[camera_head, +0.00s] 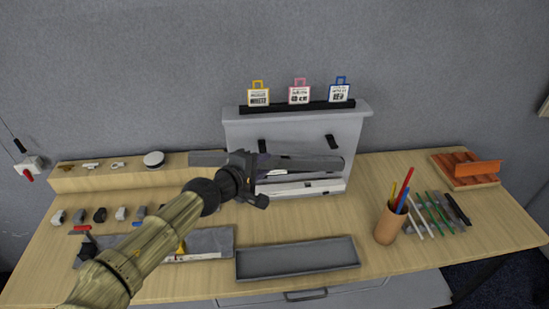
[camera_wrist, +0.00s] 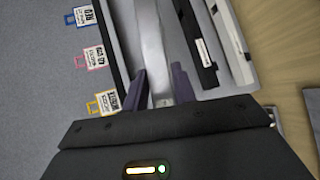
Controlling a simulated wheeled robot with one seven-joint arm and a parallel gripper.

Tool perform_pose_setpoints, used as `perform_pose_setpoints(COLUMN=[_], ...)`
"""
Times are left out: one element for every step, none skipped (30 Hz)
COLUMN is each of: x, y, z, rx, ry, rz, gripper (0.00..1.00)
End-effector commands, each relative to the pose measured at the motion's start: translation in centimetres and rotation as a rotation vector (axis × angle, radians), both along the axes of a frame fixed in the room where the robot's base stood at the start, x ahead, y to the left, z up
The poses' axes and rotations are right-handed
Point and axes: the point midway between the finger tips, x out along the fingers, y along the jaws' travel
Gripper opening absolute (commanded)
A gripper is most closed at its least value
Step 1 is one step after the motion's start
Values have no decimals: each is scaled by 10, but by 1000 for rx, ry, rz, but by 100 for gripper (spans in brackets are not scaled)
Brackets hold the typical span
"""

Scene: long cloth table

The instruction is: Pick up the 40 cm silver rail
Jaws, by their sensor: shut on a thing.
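A long silver-grey rail (camera_head: 308,163) is held crosswise in my gripper (camera_head: 246,168), in front of the grey rack (camera_head: 292,126). Its ends stick out to the left and right of the jaws. In the wrist view the rail (camera_wrist: 154,45) runs between the two dark fingers of my gripper (camera_wrist: 160,88), which are shut on it. The part of the rail between the jaws is partly hidden. I cannot tell its length from the pictures, nor whether it still touches the rack.
A white rail (camera_head: 300,188) and a dark rail (camera_wrist: 197,45) lie at the rack beside the held one. Three coloured tags (camera_head: 299,92) stand on top. An empty grey tray (camera_head: 297,272) lies in front. A pencil cup (camera_head: 388,226) stands right, small parts lie left.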

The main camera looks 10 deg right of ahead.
Motion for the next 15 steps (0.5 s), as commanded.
perform_pose_setpoints(x=[-5,-7,-10,-11,-13,-14,-14,-14,-15,-15,-14,-14,-14,-14,-14], y=[5,7,8,10,11,11,12,12,12,12,12,12,12,12,12], z=[-1,-1,0,0,0,0,0,1,1,1,1,1,1,1,1], rx=[-1,-1,-1,-1,-1,-1,-1,-1,-1,-1,0,0,0,0,0], ry=[-2,-2,-2,-2,-2,-1,-1,-1,-1,-1,-1,-1,-1,-1,-1], rz=[2,1,1,0,0,0,-1,-1,-1,-2,-1,-1,-1,-1,-1], gripper=[0,0,0,0,0,0,0,0,0,0,0,0,0,0,0])
